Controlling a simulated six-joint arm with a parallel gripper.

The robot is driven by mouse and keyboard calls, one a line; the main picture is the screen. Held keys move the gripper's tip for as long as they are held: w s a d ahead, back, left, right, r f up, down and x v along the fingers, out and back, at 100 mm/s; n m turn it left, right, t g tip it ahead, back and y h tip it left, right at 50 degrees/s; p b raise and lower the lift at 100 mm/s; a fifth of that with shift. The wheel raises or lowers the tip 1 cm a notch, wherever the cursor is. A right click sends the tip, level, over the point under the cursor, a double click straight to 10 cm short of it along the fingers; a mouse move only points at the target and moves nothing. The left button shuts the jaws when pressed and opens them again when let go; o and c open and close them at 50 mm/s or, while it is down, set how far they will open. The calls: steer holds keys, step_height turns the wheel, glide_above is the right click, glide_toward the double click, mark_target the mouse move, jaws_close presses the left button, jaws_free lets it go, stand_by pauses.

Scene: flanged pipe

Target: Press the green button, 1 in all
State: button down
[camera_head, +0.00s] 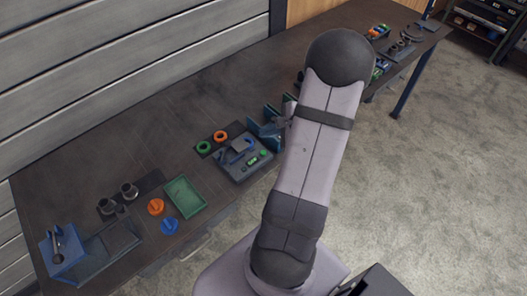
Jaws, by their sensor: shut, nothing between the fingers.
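Small green pieces (263,153) sit on a dark grey block (232,168) near the front edge of the bench, left of my arm. They are too small to tell whether one is the green button. A green ring (204,147) lies on a dark mat left of the block. My arm rises from the lower middle and bends at its top. My gripper does not show clearly; the forearm and the bench behind the arm are hidden by my upper arm.
A dark bench (135,160) runs along a panelled wall. An orange ring (221,137), blue brackets (270,129), a green tray (185,197), orange (156,207) and blue (169,226) round parts and dark flanged parts (129,189) stand on it. The back left is clear.

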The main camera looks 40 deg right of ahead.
steer(key=shift+w+d+r, duration=0.25)
steer(key=shift+w, duration=0.05)
stand_by(0.4)
steer(key=b, duration=0.5)
glide_above(263, 153)
steer(key=s, duration=0.1)
steer(key=f, duration=0.7)
steer(key=shift+s+d+f, duration=0.1)
steer(key=shift+d, duration=0.2)
steer(key=shift+f+b, duration=0.85)
steer(key=shift+b, duration=0.05)
steer(key=shift+f, duration=0.1)
stand_by(0.5)
steer(key=shift+f+b, duration=0.3)
steer(key=shift+b, duration=0.3)
